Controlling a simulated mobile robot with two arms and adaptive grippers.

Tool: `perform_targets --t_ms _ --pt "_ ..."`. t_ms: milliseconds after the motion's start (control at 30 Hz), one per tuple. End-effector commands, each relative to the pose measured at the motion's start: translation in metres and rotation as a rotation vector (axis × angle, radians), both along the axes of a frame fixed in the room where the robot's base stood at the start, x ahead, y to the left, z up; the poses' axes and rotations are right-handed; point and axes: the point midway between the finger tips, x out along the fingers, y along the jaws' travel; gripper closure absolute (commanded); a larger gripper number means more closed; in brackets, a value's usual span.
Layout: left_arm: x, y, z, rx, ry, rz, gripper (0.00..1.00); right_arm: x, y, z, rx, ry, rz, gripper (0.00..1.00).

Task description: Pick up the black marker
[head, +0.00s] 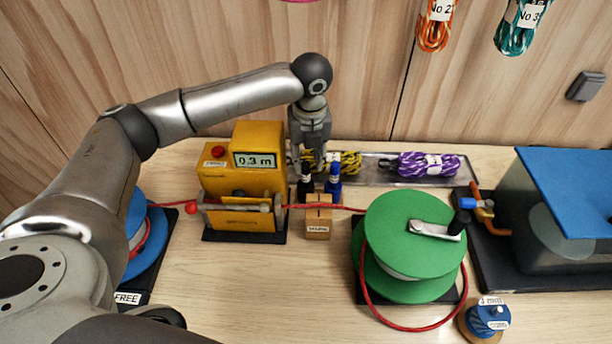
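The black marker (305,189) stands upright in a small wooden block (318,221), with a blue marker (334,181) upright to its right. My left gripper (309,168) points down just above the black marker, and its fingers partly cover the marker's upper end. The fingers look parted, with yellow rope showing between them. Whether they touch the marker is not clear. My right gripper is not in view.
A yellow metering device (243,160) reading 0.3 m stands left of the block. A red cord (340,208) runs past the block to a green reel (415,235). Behind lies a tray (376,179) with yellow and purple ropes. Bare tabletop lies in front.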

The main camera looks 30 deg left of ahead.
Motion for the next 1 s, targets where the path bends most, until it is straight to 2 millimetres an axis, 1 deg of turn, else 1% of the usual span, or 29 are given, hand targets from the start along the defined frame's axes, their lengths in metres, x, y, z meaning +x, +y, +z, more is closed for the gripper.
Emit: perform_targets --t_ms 33,167,267,367,500,600,800,867,1000 --pt "0.000 0.000 -0.005 -0.001 0.001 0.000 0.69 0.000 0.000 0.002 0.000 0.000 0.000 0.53" --pt "0.001 0.001 -0.014 0.000 0.000 0.000 0.69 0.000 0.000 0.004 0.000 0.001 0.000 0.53" --pt "0.002 0.004 -0.023 0.000 0.001 0.000 0.69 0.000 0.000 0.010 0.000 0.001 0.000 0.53" --pt "0.004 0.008 -0.038 0.000 0.003 0.002 0.69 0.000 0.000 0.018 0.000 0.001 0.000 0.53" --pt "0.006 0.009 -0.057 0.000 0.000 0.000 0.69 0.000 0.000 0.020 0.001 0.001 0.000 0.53" --pt "0.007 0.009 -0.063 -0.001 -0.001 -0.001 0.69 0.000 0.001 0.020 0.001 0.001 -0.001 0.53" --pt "0.007 0.009 -0.064 -0.001 -0.002 -0.001 0.69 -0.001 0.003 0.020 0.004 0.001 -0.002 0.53" --pt "0.007 0.009 -0.064 -0.001 -0.002 -0.001 0.76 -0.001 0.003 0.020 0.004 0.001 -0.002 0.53" --pt "0.007 0.009 -0.063 -0.001 -0.002 -0.001 0.94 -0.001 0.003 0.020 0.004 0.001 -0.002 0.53"
